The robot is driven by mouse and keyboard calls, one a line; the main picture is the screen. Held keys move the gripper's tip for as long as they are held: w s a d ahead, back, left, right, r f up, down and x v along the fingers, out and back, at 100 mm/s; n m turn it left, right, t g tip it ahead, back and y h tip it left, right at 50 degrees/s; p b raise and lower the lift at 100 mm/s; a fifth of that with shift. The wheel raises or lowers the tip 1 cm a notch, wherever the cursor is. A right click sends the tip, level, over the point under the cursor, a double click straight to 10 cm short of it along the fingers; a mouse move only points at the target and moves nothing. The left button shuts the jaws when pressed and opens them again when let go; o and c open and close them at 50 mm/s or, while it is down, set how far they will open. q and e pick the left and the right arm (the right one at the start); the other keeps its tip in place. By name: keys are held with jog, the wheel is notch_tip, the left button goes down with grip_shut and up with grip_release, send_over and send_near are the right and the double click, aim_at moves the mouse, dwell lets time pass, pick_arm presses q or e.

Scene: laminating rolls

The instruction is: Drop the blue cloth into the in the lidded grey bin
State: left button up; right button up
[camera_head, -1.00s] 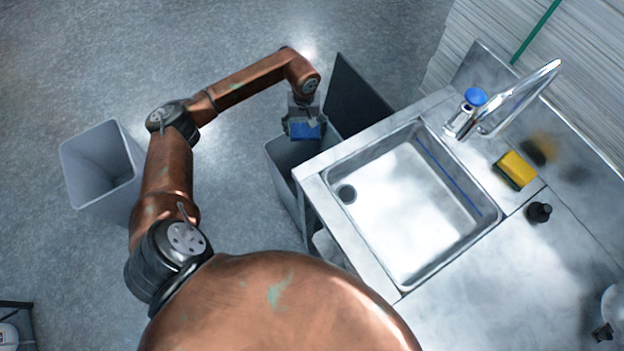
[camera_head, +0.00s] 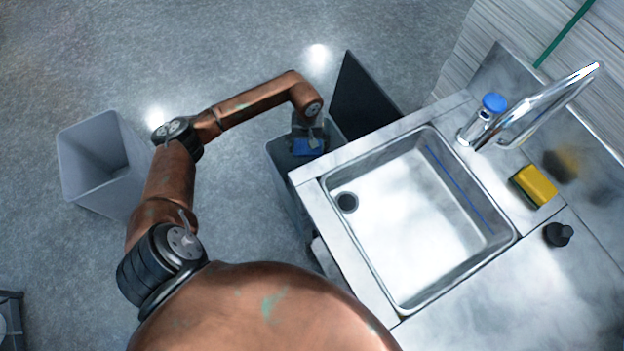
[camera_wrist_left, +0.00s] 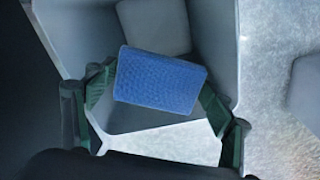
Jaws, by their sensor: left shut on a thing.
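The blue cloth (camera_head: 308,147) is a folded blue block held at my left gripper (camera_head: 307,138). In the left wrist view the cloth (camera_wrist_left: 160,80) sits between the green-padded fingers of the left gripper (camera_wrist_left: 160,100), which are shut on it. The grey bin (camera_head: 285,172) stands on the floor against the left end of the sink counter, its dark lid (camera_head: 362,105) raised at the back. The gripper and cloth are over or just within the bin's mouth. The bin's pale inner walls show around the cloth in the wrist view. My right gripper does not show.
An open grey bin without a lid (camera_head: 95,170) stands on the floor at the left. The steel sink counter (camera_head: 345,258) borders the lidded bin on the right. A yellow sponge (camera_head: 534,186), a faucet (camera_head: 540,105) and a black knob-like item (camera_head: 558,234) are on it.

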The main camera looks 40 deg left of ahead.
pick_arm(q)
jog(key=shift+f, duration=0.2)
jog(key=o, duration=1.2)
jog(key=shift+r, duration=0.6)
notch_tip(320, 180, up, 11)
jog(key=shift+s+f, duration=0.1)
jog(key=shift+d, duration=0.1)
